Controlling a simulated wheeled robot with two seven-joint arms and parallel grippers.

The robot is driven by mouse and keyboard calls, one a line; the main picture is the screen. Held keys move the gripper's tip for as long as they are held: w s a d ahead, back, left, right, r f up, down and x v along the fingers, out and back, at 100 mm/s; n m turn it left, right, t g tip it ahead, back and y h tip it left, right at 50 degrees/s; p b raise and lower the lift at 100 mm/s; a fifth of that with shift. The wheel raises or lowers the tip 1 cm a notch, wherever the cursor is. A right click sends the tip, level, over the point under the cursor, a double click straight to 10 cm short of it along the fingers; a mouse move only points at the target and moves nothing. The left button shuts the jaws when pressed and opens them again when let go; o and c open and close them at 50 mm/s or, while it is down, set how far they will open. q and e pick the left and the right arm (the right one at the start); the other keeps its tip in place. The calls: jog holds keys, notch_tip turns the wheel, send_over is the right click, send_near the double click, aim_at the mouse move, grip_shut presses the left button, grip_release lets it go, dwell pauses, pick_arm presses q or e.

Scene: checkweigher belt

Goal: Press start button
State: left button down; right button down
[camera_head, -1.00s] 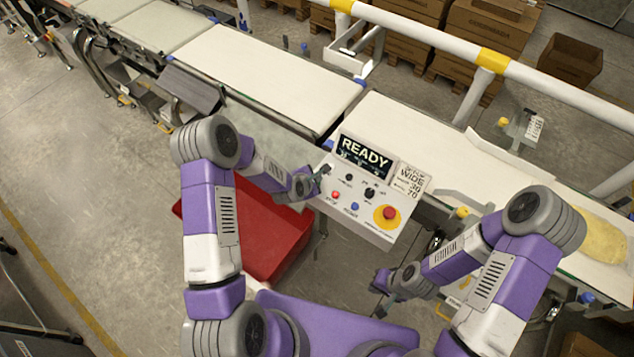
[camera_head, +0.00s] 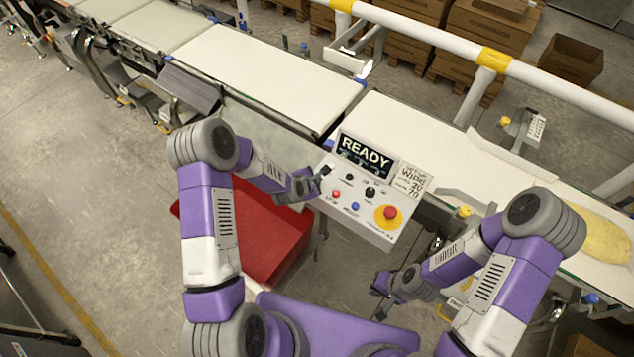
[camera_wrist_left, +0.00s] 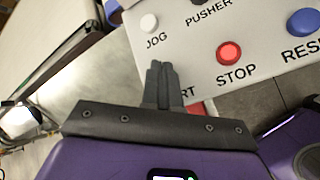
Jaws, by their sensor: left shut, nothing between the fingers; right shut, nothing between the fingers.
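The control panel (camera_head: 345,208) is a white tilted box with a READY display (camera_head: 366,152). In the left wrist view, the panel (camera_wrist_left: 195,45) shows a white JOG button (camera_wrist_left: 149,22), a red STOP button (camera_wrist_left: 229,53) and a blue RESET button (camera_wrist_left: 304,22). Only the letters "RT" of a label show beside my left fingers; the start button itself is hidden behind them. My left gripper (camera_head: 326,171) is shut and empty at the panel's left edge; it also shows in the left wrist view (camera_wrist_left: 160,66). Contact cannot be told. My right gripper (camera_head: 376,284) is shut and empty, below the panel.
A red emergency stop (camera_head: 390,213) on a yellow disc and a black knob (camera_head: 370,193) are on the panel. A red bin (camera_head: 262,235) stands under my left forearm. White conveyor belts (camera_head: 260,65) run behind the panel. A yellow bag (camera_head: 600,238) lies on the right belt.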

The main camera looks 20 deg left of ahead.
pick_arm(q)
jog(key=shift+f+b, duration=0.45)
dwell(0.4)
jog(key=shift+r, duration=0.1)
jog(key=shift+r+p, duration=0.45)
jog(key=shift+r, duration=0.4)
jog(key=shift+r+p, duration=1.35)
jog(key=shift+r, duration=1.2)
notch_tip(320, 180, up, 9)
jog(key=p, duration=0.5)
